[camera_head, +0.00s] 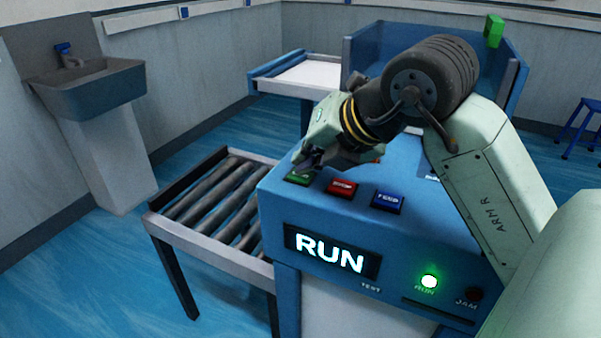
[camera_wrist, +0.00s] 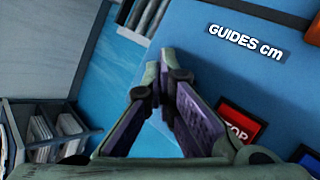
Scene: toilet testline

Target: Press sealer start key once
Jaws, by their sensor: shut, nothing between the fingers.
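The green key (camera_head: 298,177) is the leftmost of three keys on top of the blue machine (camera_head: 410,235); its label is not readable. My gripper (camera_head: 308,166) is shut and empty, pointing down at the green key. Its fingertips overlap the key's far edge, and I cannot tell whether they touch it. In the wrist view, the shut fingers (camera_wrist: 166,62) hide the green key. The red STOP key (camera_head: 342,187) is just to its right and also shows in the wrist view (camera_wrist: 240,122). The machine's display (camera_head: 330,253) reads RUN, and the green RUN lamp (camera_head: 428,281) is lit.
The blue FEED key (camera_head: 388,199) is right of the red one. The JAM lamp (camera_head: 474,294) is dark. A roller conveyor (camera_head: 215,200) adjoins the machine's left side. A "GUIDES cm" label (camera_wrist: 245,42) lies on the machine top. A sink (camera_head: 88,88) stands at left.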

